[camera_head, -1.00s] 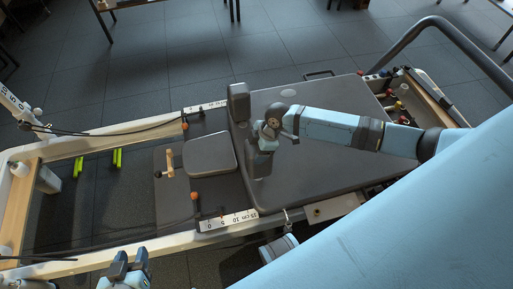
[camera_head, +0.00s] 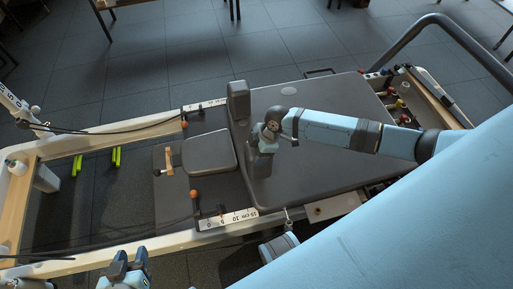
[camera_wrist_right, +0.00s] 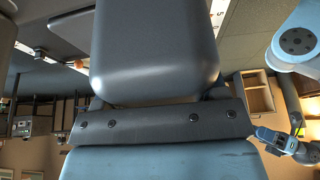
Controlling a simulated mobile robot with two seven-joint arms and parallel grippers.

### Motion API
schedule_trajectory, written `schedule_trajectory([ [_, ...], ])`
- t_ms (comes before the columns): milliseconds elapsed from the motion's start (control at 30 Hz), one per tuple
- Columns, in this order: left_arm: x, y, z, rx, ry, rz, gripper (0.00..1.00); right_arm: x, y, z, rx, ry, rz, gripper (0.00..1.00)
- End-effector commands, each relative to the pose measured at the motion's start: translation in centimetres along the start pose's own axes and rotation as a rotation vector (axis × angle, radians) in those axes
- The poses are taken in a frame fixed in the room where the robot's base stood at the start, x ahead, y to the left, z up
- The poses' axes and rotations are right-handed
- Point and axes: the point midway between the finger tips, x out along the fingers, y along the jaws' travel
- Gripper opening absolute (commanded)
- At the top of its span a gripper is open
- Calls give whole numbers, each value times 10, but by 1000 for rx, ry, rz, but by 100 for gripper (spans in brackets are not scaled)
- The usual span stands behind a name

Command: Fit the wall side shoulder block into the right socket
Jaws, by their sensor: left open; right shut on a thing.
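A dark grey shoulder block (camera_head: 258,168) is at the near end of the carriage's left edge. My right gripper (camera_head: 266,146) is shut on its upper part from above. In the right wrist view, the held block (camera_wrist_right: 155,45) fills the top middle. Its lower end and the socket are hidden, so I cannot tell whether it is seated. The other shoulder block (camera_head: 238,100) stands upright at the far end of the same edge. My left gripper (camera_head: 128,266) is open and empty in front of the near rail, away from both blocks.
The grey headrest (camera_head: 209,153) lies just left of the blocks. The flat carriage (camera_head: 325,125) extends right under my right arm. A scale strip (camera_head: 228,219) and an orange-topped pin (camera_head: 194,195) are near the front rail. A curved grey bar (camera_head: 455,40) stands at the right.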

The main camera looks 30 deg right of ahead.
Motion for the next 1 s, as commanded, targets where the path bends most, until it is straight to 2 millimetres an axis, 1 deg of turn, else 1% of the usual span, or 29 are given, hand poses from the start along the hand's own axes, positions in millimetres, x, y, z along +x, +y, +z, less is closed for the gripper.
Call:
schedule_trajectory([
  [800, 7, -1, 12, 0, -2, 0, 43, 20, 1, 8, 0, 2, 1, 0],
  [833, 6, -1, 11, 0, -3, 0, 43, 19, 1, 7, 0, 2, 1, 73],
  [933, 6, -1, 11, 0, -3, 0, 43, 19, 0, 7, 0, 2, 1, 96],
  [1000, 6, -1, 11, 0, -3, 0, 43, 19, 0, 8, 0, 1, 1, 96],
])
